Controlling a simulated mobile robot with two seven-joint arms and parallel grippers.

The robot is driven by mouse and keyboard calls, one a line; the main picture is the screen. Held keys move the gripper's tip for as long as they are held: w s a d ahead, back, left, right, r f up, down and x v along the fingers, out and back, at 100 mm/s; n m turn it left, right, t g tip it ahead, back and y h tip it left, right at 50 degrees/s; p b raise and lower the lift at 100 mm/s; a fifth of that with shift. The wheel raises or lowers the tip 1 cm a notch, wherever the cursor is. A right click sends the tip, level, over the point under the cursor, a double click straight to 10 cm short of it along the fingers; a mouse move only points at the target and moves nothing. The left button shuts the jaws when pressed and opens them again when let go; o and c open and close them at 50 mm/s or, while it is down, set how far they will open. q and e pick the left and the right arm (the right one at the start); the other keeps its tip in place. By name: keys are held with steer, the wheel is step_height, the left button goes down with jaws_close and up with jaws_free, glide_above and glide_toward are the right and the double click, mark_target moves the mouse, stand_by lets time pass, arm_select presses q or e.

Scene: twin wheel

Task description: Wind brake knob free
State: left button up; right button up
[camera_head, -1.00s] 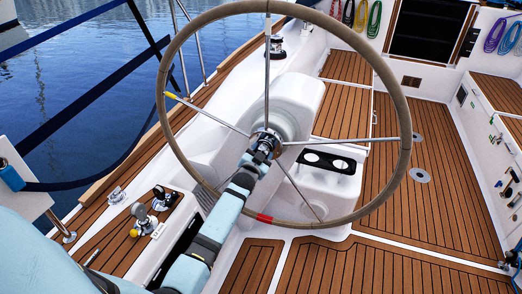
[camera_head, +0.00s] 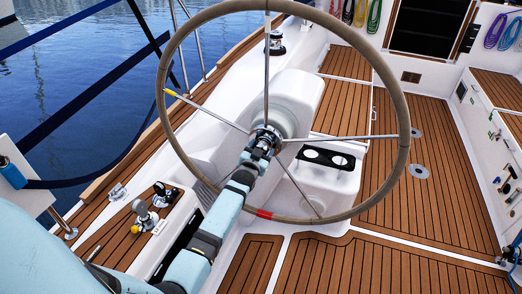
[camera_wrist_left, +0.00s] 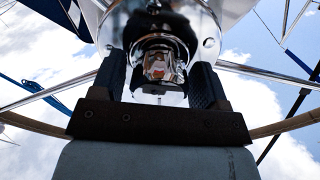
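The brake knob (camera_wrist_left: 163,28) is a dark, shiny round piece at the wheel hub. It shows in the left wrist view between my left gripper's two black fingers, with a chrome centre facing the camera. My left gripper (camera_head: 262,143) is at the hub in the head view, its arm coming up from the lower left. In the wrist view my left gripper (camera_wrist_left: 160,78) has a finger on each side of the knob, tips against its sides. The steering wheel (camera_head: 403,150) is a large tan-rimmed ring with thin metal spokes. The knob is mostly hidden in the head view.
The white pedestal (camera_head: 300,100) stands behind the wheel, with a black cup holder (camera_head: 327,158) at its side. A winch control (camera_head: 144,216) sits left of my arm. Teak deck (camera_head: 420,220) lies open to the right. Blue straps and water are at the left.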

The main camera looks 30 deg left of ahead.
arm_select(q)
steer(key=shift+o, duration=0.6)
steer(key=shift+s, duration=0.1)
arm_select(e)
steer(key=shift+r, duration=0.1)
arm_select(q)
steer(key=shift+s+d+r+p, duration=0.1)
steer(key=shift+s+p, duration=0.15)
steer(key=shift+p, duration=0.1)
steer(key=p+v, duration=0.7)
steer(key=v, duration=0.6)
arm_select(e)
steer(key=shift+s+d+r, duration=0.1)
steer(key=shift+s+r, duration=0.05)
steer(key=shift+r, duration=0.5)
steer(key=shift+s+d+r, duration=0.15)
steer(key=shift+r, duration=0.5)
steer(key=shift+s+d+r, duration=0.1)
steer(key=shift+s+r, duration=0.05)
steer(key=shift+r, duration=0.5)
arm_select(q)
steer(key=shift+s, duration=0.1)
arm_select(e)
steer(key=shift+r, duration=0.15)
